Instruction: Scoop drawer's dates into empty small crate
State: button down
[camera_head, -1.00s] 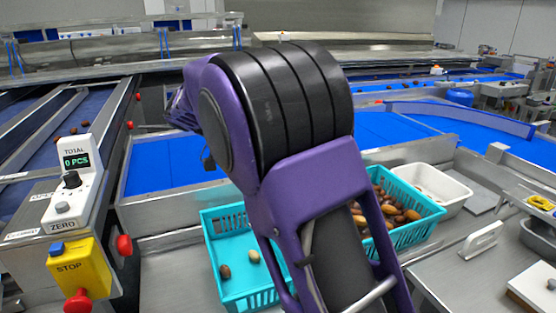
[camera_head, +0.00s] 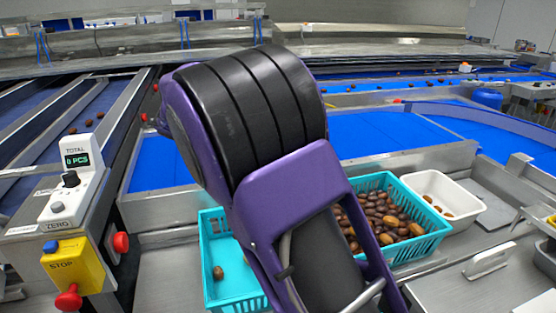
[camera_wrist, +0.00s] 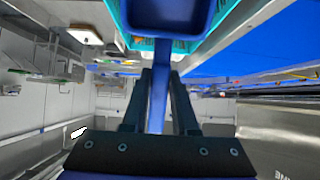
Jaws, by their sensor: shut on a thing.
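My gripper (camera_wrist: 159,82) is shut on the handle of a blue scoop (camera_wrist: 158,105) in the wrist view. The scoop's bowl extends to the top edge, and I cannot tell whether it holds dates. Turquoise crate edges show behind it. In the head view, the left turquoise crate (camera_head: 222,292) shows one brown date (camera_head: 218,272) on its floor; my arm hides its right side. The right turquoise crate (camera_head: 420,247) is heaped with brown dates (camera_head: 385,215). My gripper and scoop are hidden behind my arm there. I cannot make out an open drawer.
A white bin (camera_head: 466,206) with a few dates stands beyond the full crate. A white handle (camera_head: 490,262) is on the steel counter at right. A yellow stop box (camera_head: 75,265) and a counter display (camera_head: 78,160) stand at left. Blue conveyors (camera_head: 385,135) lie behind.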

jog(key=w+d+f+g+y+b, duration=0.1)
jog(key=w+d+f+g+y, duration=0.1)
jog(key=d+f+y, duration=0.5)
jog(key=shift+d+f+y, duration=0.35)
jog(key=shift+d+y, duration=1.15)
jog(key=shift+y, duration=0.4)
